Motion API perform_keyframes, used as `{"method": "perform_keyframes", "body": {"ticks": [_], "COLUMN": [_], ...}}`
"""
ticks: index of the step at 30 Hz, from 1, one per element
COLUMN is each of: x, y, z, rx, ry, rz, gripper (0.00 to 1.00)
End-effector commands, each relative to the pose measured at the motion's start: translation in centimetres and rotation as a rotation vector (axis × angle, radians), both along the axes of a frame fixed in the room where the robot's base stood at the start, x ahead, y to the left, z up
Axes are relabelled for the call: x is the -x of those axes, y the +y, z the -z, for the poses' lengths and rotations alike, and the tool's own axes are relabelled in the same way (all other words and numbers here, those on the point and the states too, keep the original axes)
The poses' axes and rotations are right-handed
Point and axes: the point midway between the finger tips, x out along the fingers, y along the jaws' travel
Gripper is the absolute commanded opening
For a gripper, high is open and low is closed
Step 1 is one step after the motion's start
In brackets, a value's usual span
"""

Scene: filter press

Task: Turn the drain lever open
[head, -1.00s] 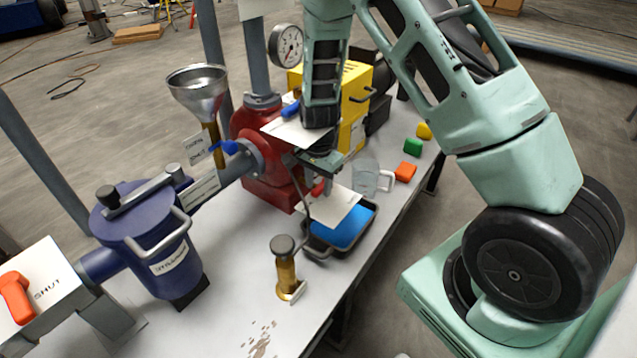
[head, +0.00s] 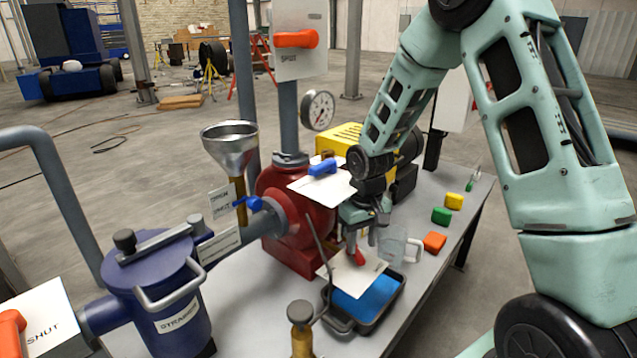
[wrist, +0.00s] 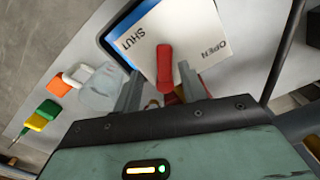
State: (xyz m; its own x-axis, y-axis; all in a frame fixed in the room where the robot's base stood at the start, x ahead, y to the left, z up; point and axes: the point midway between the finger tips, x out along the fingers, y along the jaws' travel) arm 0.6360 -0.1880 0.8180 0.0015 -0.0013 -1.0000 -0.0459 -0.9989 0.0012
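The red lever (head: 353,253) sits in front of the red pump body, over a white plate (head: 352,274). In the wrist view the red lever (wrist: 165,68) stands between the words SHUT and OPEN on the plate (wrist: 183,28), nearer SHUT. My gripper (head: 364,215) is just above the lever in the head view. In the wrist view my gripper (wrist: 159,75) is open, one finger on each side of the lever, with visible gaps. I cannot tell whether a finger touches it. The lever's base is partly hidden.
A black tray with a blue bottom (head: 368,298) lies under the plate. A thin rod and a brass fitting (head: 301,340) stand front left.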

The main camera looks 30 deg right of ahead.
Motion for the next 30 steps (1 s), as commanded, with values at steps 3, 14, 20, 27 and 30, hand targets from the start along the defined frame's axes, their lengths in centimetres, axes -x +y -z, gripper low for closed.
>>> {"method": "perform_keyframes", "body": {"ticks": [3, 14, 20, 27, 30], "x": [-0.1, -0.1, -0.1, 0.6, 1.1], "y": [-0.1, 0.0, 0.0, 2.8, 4.5], "z": [-2.5, -9.4, -13.2, -16.4, -17.2], "rx": [0.001, 0.000, 0.000, -0.020, -0.033], "ry": [-0.004, -0.004, -0.004, 0.002, 0.001], "rz": [0.006, 0.007, 0.007, -0.074, -0.125], "gripper": [0.42, 0.42, 0.42, 0.42, 0.42]}}
